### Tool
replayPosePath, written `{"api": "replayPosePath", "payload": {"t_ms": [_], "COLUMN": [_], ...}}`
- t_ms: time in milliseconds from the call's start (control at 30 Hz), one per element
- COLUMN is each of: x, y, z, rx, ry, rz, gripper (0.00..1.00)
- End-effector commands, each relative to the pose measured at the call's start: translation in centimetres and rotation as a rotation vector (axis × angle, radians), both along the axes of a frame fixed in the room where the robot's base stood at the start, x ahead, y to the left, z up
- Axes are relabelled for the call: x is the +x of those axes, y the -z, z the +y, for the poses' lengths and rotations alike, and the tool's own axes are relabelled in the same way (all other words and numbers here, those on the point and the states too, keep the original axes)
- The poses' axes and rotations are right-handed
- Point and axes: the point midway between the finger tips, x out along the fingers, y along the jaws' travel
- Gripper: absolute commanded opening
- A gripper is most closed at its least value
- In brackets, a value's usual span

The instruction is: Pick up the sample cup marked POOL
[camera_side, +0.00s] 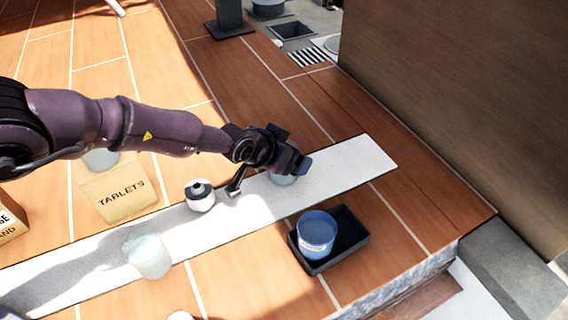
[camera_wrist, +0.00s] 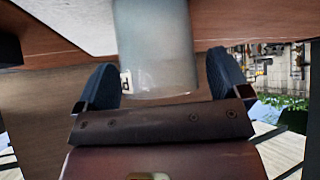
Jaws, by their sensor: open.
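A pale translucent cup (camera_side: 283,179) stands on the white strip, mostly hidden behind my gripper (camera_side: 271,176) in the side view. In the wrist view the same cup (camera_wrist: 157,45) is between the two blue-grey fingers of my gripper (camera_wrist: 164,76). Another pale translucent cup (camera_side: 148,254) stands on the strip at the lower left, with no readable mark.
A blue tub (camera_side: 317,232) sits in a black tray (camera_side: 348,236). A TABLETS package (camera_side: 122,192) is further left. The strip's right end is clear; a wall rises at right.

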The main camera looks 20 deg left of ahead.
Motion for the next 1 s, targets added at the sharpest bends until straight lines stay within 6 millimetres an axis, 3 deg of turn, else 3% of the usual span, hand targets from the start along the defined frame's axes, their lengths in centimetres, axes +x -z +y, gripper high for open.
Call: {"api": "replayPosePath", "payload": {"t_ms": [200,467,767,1000], "x": [0.0,0.0,0.1,0.1], "y": [0.1,0.0,-0.2,-2.4], "z": [0.0,0.0,0.0,-0.1], "rx": [0.000,0.000,-0.001,-0.002], "ry": [0.000,0.000,0.000,0.001], "rz": [0.001,0.001,-0.002,-0.003], "gripper": [0.95,0.37,0.37,0.37]}}
